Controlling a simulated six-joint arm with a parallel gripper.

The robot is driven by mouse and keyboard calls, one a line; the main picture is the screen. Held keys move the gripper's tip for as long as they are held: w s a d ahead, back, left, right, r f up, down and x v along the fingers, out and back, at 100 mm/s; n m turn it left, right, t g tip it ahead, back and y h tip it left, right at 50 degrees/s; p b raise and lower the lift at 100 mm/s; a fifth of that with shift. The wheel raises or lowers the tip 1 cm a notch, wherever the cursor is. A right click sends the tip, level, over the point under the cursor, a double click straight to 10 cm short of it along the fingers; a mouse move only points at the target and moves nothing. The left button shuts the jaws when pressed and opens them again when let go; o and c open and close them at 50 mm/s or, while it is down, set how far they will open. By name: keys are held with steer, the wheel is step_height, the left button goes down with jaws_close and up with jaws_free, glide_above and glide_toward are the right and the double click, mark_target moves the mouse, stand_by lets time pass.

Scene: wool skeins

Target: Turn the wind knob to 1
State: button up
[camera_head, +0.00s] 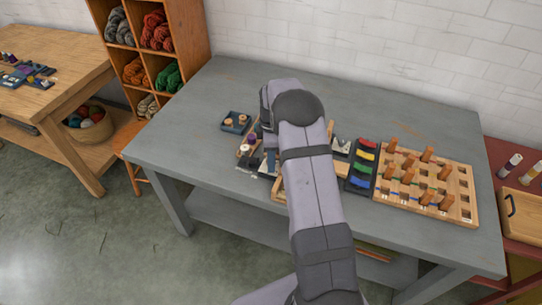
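I cannot make out the wind knob for certain. A small board with little fittings (246,153), one of them purple-topped, shows on the grey table just left of my arm. The details on it are too small to read, and part of it is hidden behind my arm. My arm reaches up from the bottom and bends down over the table's middle. My gripper (269,142) is at its lower end, near that board and mostly hidden by the arm. I cannot see its fingers clearly, or whether it touches anything.
A small dark tray (235,123) with round pieces stands left of my arm. To the right are a holder with coloured pieces (362,166) and a wooden peg board (424,184). The grey table (200,130) is clear at the left and back. Wool shelves (150,50) stand behind left.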

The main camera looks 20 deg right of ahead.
steer(key=shift+c, duration=0.3)
steer(key=c, duration=1)
steer(key=shift+w+m+b, duration=0.1)
steer(key=shift+m+b, duration=0.25)
steer(key=shift+m, duration=2.55)
steer(key=shift+r, duration=0.1)
steer(key=o, duration=1.1)
steer(key=shift+c, duration=0.2)
